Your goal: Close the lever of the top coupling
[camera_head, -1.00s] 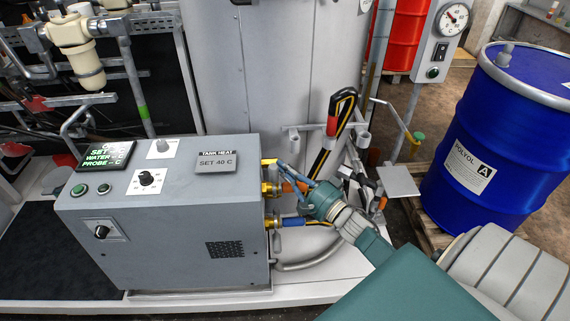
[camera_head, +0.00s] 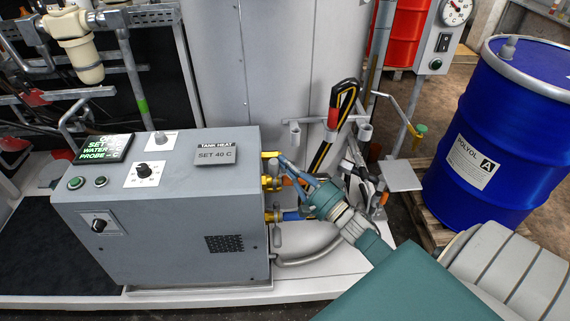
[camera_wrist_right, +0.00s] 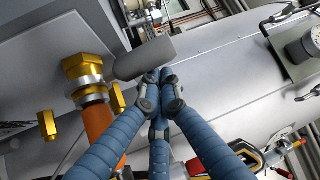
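The grey tank-heat box (camera_head: 160,225) has two brass couplings on its right side. The top coupling (camera_head: 268,183) carries an orange hose; the lower coupling (camera_head: 270,215) carries a blue one. In the right wrist view the top coupling (camera_wrist_right: 88,72) and orange hose (camera_wrist_right: 98,130) are left of my fingers. A dark grey lever grip (camera_wrist_right: 145,58) sticks out beside the coupling, at my fingertips. My right gripper (camera_head: 284,166) has its blue fingers drawn together; its fingertips (camera_wrist_right: 160,80) are against or just before the grip, and contact is unclear. My left gripper is out of view.
A black-and-yellow striped hose (camera_head: 335,125) and metal brackets stand behind my right gripper. A blue drum (camera_head: 490,150) stands on a pallet at the right. A small plate (camera_head: 400,176) lies between.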

